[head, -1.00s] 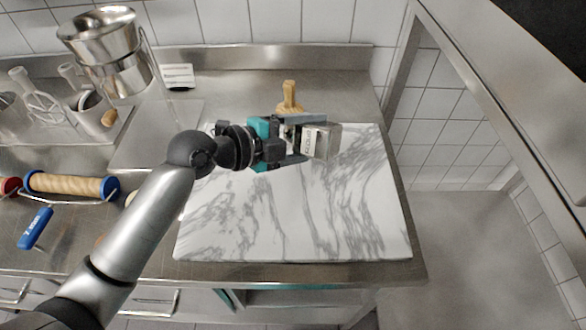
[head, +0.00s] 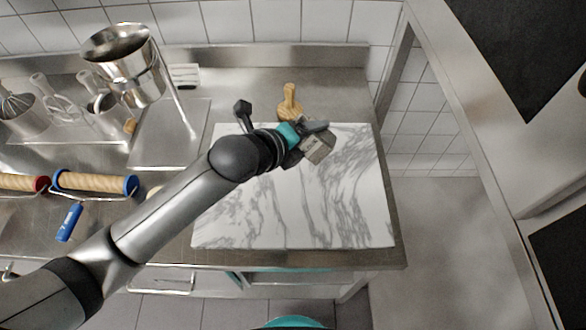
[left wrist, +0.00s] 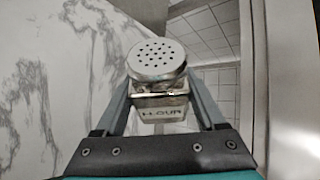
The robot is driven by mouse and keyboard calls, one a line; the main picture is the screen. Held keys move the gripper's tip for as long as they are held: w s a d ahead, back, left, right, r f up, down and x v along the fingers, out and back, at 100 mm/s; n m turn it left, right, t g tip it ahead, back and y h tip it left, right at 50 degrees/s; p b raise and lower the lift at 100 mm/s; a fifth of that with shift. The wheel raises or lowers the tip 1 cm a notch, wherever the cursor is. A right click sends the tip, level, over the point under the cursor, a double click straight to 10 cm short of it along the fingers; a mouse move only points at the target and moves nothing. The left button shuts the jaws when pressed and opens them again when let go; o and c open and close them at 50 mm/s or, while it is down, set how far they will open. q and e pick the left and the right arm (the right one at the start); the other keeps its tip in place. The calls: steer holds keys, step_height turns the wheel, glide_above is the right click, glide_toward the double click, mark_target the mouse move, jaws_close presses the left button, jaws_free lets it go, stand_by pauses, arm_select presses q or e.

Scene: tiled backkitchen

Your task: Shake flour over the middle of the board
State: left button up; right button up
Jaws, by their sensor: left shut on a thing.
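The flour shaker (head: 319,150) is a small metal box with a label. The left wrist view shows its round perforated lid (left wrist: 157,60) and the letters on its body (left wrist: 163,113). My left gripper (head: 309,141) is shut on the shaker, with one finger on each side of it. In the head view the shaker appears tilted, over the back part of the white, grey-veined marble board (head: 300,215). I cannot tell its exact height. The board's surface looks bare; my arm hides its back left part. My right gripper is not in view.
A wooden-handled tool (head: 290,103) stands at the board's back edge. A metal container (head: 125,60), a utensil tray and a small white card (head: 185,75) are behind. Floor opens to the right.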

arm_select(q)
steer(key=r+m+y+p, duration=0.1)
steer(key=p, duration=0.1)
steer(key=shift+r+t+y+p, duration=0.15)
steer(key=shift+t+y+p, duration=0.15)
steer(key=shift+t+p, duration=0.1)
steer(key=shift+r+m+t+y+p, duration=0.25)
steer(key=shift+m+t+y+p, duration=0.25)
steer(key=shift+m+y+p, duration=0.45)
steer(key=shift+r+m+t+y+p, duration=0.3)
steer(key=shift+m+t+y+p, duration=0.3)
steer(key=shift+m+p, duration=0.35)
steer(key=shift+r+m+t+y+p, duration=0.15)
steer(key=shift+m+t+y+p, duration=0.25)
steer(key=shift+m+t+y, duration=0.15)
